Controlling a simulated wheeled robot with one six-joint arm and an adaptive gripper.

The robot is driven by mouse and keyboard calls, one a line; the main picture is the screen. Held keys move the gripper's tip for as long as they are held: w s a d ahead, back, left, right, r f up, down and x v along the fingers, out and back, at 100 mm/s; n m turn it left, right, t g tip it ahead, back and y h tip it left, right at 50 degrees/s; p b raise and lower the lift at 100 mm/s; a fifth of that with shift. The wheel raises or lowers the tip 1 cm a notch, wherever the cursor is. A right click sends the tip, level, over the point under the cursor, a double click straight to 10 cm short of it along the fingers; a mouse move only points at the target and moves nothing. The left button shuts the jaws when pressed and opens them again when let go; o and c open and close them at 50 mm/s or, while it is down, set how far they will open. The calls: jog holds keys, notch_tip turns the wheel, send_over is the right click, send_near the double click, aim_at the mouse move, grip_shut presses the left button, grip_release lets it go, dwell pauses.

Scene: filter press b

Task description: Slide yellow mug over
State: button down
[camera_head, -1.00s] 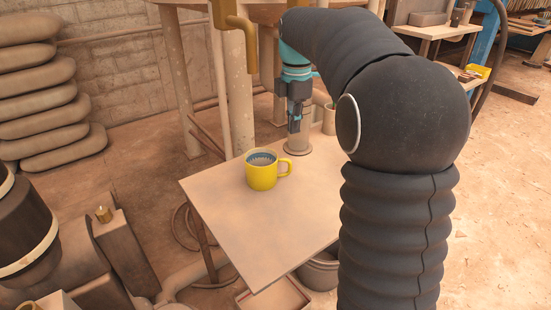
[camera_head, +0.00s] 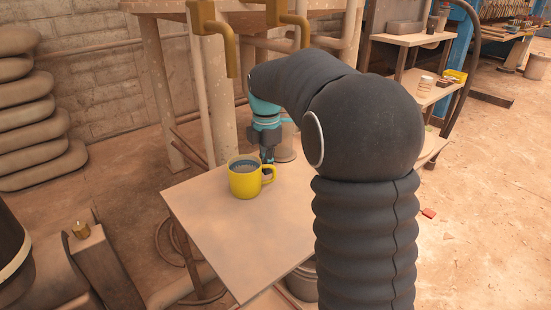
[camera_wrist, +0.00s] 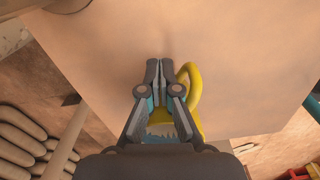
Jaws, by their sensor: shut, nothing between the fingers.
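The yellow mug (camera_head: 245,181) stands upright near the far edge of the small light tabletop (camera_head: 240,230), its handle to the right in the head view. It has a blue and white inside. My gripper (camera_head: 268,169) is low beside and behind its handle, pointing down. In the wrist view my gripper (camera_wrist: 162,66) is shut with nothing in it, over the bare tabletop. The mug's yellow handle (camera_wrist: 193,88) shows just right of the fingers there, and most of the mug is hidden behind my gripper. I cannot tell whether the fingers touch the mug.
A grey cylinder (camera_head: 286,140) stands behind my gripper at the tabletop's far side. Brass taps (camera_head: 222,38) hang from a bench behind. The near part of the tabletop is clear. Stacked sacks (camera_head: 35,125) lie at the left.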

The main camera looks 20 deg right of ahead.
aim_at(253, 177)
jog(key=shift+s+a, duration=0.15)
jog(key=shift+a, duration=0.5)
jog(key=shift+s+a+p, duration=0.2)
jog(key=shift+a+p, duration=0.35)
jog(key=shift+a, duration=0.3)
jog(key=shift+d, duration=0.1)
